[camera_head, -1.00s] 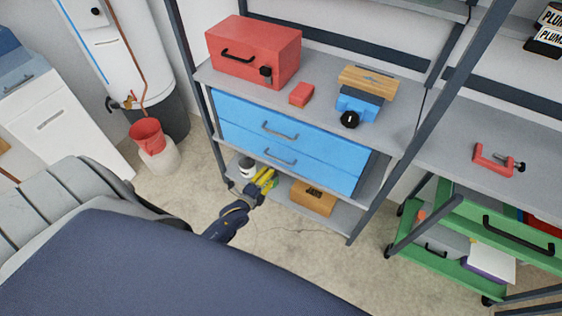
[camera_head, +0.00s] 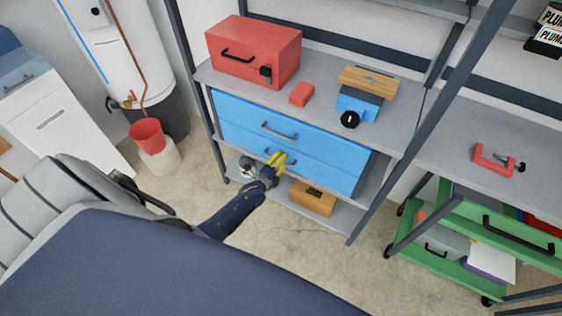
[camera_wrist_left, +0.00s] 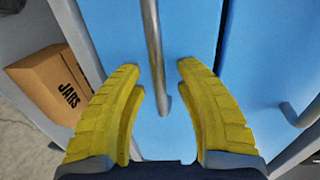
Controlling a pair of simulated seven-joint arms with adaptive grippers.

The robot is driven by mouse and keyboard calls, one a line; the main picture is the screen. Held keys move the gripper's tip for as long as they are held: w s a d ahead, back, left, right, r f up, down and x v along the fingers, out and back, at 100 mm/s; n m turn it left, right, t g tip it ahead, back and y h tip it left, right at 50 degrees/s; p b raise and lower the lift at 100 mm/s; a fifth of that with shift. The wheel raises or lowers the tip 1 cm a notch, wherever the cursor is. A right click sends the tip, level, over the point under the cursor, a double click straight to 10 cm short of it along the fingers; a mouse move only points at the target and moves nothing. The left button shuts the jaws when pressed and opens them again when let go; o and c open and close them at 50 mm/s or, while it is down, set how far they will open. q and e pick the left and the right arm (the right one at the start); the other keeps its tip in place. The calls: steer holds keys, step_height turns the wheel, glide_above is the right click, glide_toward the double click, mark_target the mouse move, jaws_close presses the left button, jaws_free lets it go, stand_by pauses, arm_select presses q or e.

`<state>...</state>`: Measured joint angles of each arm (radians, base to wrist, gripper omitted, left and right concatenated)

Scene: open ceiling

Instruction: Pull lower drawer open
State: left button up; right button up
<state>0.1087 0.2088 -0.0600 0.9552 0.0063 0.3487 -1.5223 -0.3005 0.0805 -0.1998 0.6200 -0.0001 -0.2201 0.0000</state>
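The blue drawer unit stands on the shelf. Its lower drawer (camera_head: 330,171) is flush with the unit, below the upper drawer (camera_head: 320,138). My left gripper (camera_head: 277,159) has yellow fingers and is at the lower drawer's grey handle (camera_head: 291,161), partly covering it. In the left wrist view the open fingers (camera_wrist_left: 160,95) stand on either side of one end of the handle (camera_wrist_left: 153,45), with gaps on both sides. The upper drawer's handle (camera_wrist_left: 298,112) shows at the right there. My right gripper is not in view.
A cardboard box marked JARS (camera_head: 312,198) lies on the bottom shelf below the drawers. It also shows in the left wrist view (camera_wrist_left: 52,85). A red toolbox (camera_head: 254,50) stands above the unit. Slanted shelf posts (camera_head: 372,195) flank it. The floor in front is clear.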

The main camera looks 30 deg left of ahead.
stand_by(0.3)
arm_select(q)
jaws_close()
stand_by(0.3)
